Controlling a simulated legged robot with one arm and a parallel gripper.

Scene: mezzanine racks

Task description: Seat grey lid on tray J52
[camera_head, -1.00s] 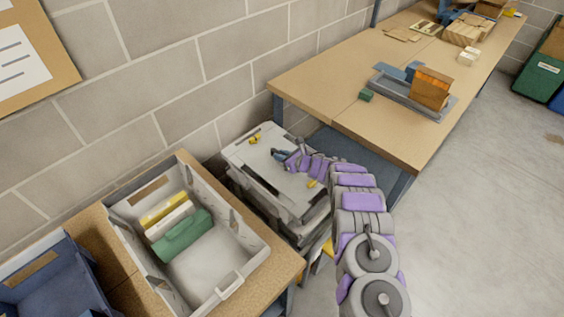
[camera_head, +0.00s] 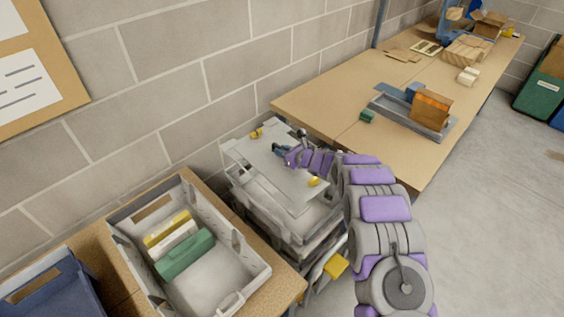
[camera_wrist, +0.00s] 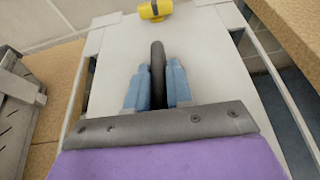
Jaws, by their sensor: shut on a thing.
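The grey lid (camera_head: 262,164) is a flat pale plate with yellow pieces at its far and near ends, held over a stack of pale grey pieces. My gripper (camera_head: 280,151) is shut on the lid's dark upright handle (camera_wrist: 157,62); the blue fingers (camera_wrist: 157,85) lie on both sides of it in the wrist view. The lid looks a little raised from the stack. A pale open tray (camera_head: 250,276) holding yellow, white and green items stands on the bench at lower left. I cannot read J52 on any tray.
A blue bin (camera_head: 60,290) stands left of the pale tray. A long wooden table (camera_head: 310,95) lies right of the stack, with a grey tray (camera_head: 438,128) and a brown box (camera_head: 430,106) on it. The block wall is close behind.

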